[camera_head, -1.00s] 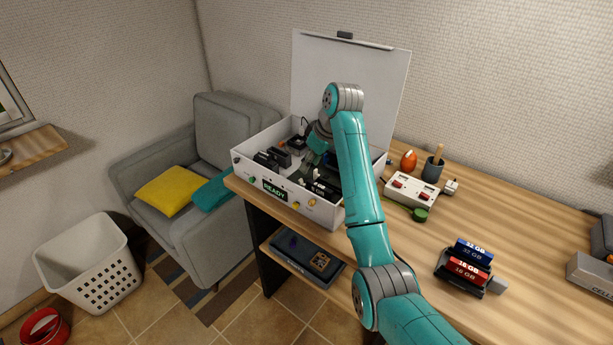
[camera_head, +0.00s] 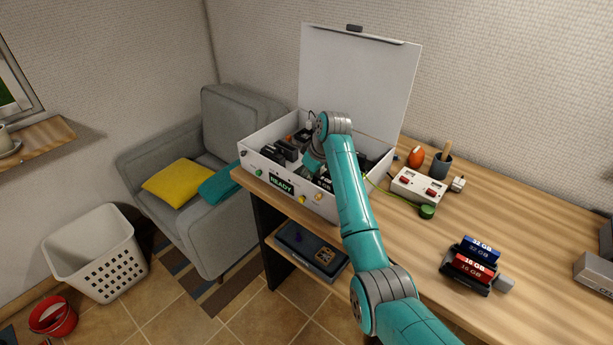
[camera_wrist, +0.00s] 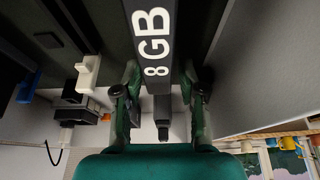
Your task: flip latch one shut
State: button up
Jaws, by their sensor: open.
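The white case (camera_head: 295,193) stands on the bench with its lid (camera_head: 358,75) raised. My arm reaches into it, and its end is mostly hidden there in the head view. In the wrist view a dark module marked 8 GB (camera_wrist: 154,45) runs down the middle. My gripper (camera_wrist: 161,98) is open, with one finger on each side of the module's lower end. A small dark piece (camera_wrist: 161,115) shows between the fingers. A white lever-like piece (camera_wrist: 88,72) lies left of the left finger. I cannot tell which piece is latch one.
A READY display (camera_head: 281,185) is on the case front. Right of the case are a white switch box (camera_head: 417,187), a dark cup (camera_head: 440,165) and an orange object (camera_head: 416,157). A rack with 32 GB and 16 GB modules (camera_head: 472,262) stands nearer. Bare bench lies between.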

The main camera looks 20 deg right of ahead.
grip_shut()
